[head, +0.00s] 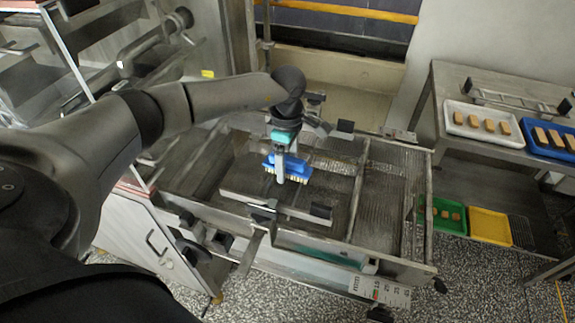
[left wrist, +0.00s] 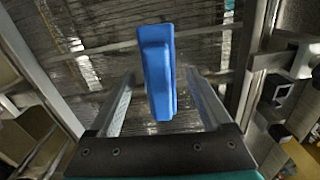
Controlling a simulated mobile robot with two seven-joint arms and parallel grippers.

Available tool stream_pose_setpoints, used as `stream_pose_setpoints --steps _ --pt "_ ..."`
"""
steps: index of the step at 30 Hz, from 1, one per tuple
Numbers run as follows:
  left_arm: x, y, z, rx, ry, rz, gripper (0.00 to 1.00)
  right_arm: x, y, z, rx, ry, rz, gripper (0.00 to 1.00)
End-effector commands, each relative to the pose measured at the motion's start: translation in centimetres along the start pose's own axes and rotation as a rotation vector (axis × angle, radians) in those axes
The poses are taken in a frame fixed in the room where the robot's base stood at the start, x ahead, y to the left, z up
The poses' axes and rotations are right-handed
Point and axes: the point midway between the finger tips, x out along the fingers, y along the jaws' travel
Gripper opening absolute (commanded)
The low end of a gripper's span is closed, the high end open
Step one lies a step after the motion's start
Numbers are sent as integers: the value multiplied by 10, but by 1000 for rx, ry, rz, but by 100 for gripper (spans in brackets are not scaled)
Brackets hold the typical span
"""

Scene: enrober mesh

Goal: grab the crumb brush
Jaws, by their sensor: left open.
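The crumb brush (head: 293,168) has a blue back and pale bristles and sits over the enrober's mesh section in the head view. In the left wrist view its blue back (left wrist: 157,72) stands lengthwise between the two fingers. My left gripper (head: 281,176) points down at the brush, and one finger covers part of it. In the left wrist view the left gripper (left wrist: 160,105) is open, with a gap visible on both sides of the brush. I cannot tell how deep the fingers reach beside it. My right gripper is not in view.
The enrober frame (head: 358,200) has metal rails and a flat plate (head: 285,207) in front of the brush. At right, a table (head: 455,85) bears a white tray (head: 452,108) and a blue tray (head: 535,125). Green (head: 447,228) and yellow trays (head: 489,238) lie lower.

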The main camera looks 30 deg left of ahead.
Motion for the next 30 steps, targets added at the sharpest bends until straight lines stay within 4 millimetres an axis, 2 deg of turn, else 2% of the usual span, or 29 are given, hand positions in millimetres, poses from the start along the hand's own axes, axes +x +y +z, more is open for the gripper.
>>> stream_pose_setpoints --steps 5,26,30 --pt "0 0 0 0 0 0 81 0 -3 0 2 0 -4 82" --pt "-1 0 0 0 -1 1 3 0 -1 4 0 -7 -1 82" --pt "-1 0 0 0 -1 1 0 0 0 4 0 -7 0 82"
